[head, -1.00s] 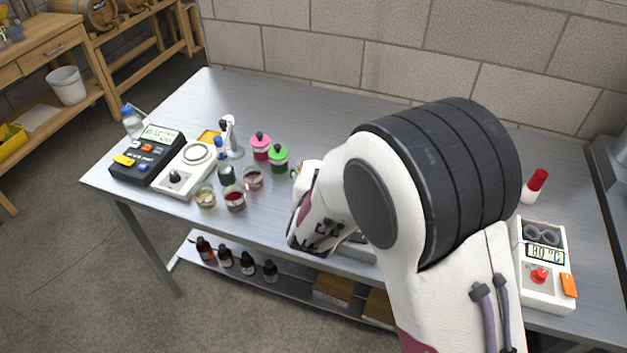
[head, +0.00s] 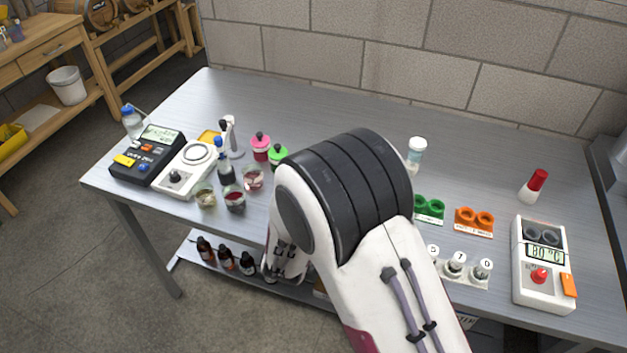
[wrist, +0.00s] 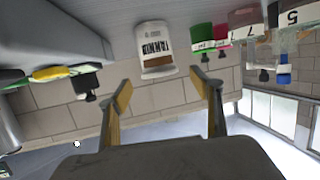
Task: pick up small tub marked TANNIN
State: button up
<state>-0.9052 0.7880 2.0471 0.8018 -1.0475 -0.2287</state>
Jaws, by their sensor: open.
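The small white tub marked TANNIN (wrist: 155,50) appears upside down in the wrist view, with its lettering facing me. My gripper (wrist: 161,90) is open and empty, its two yellow-lined fingers spread below the tub in that picture. The tub lies in line with the gap, beyond the fingertips, and no finger appears to touch it. In the head view I cannot make out the tub; my arm covers the bench middle, and the fingertips are not clear there.
Beside the tub stand a green pot (wrist: 201,38) and a pink pot (wrist: 221,33). The head view shows a white-capped bottle (head: 416,152), a green holder (head: 430,208), an orange holder (head: 474,221) and a heater (head: 542,262) on the right. The bench's back is mostly clear.

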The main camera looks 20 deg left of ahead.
jog(key=shift+x, duration=1.15)
jog(key=shift+f, duration=0.1)
jog(key=shift+w+a+f, duration=0.1)
jog(key=shift+w+f, duration=0.35)
jog(key=shift+w, duration=0.2)
jog(key=shift+w+f, duration=0.4)
jog(key=shift+w, duration=0.2)
jog(key=shift+x, duration=1.1)
jog(key=shift+r, duration=0.1)
jog(key=c, duration=1.5)
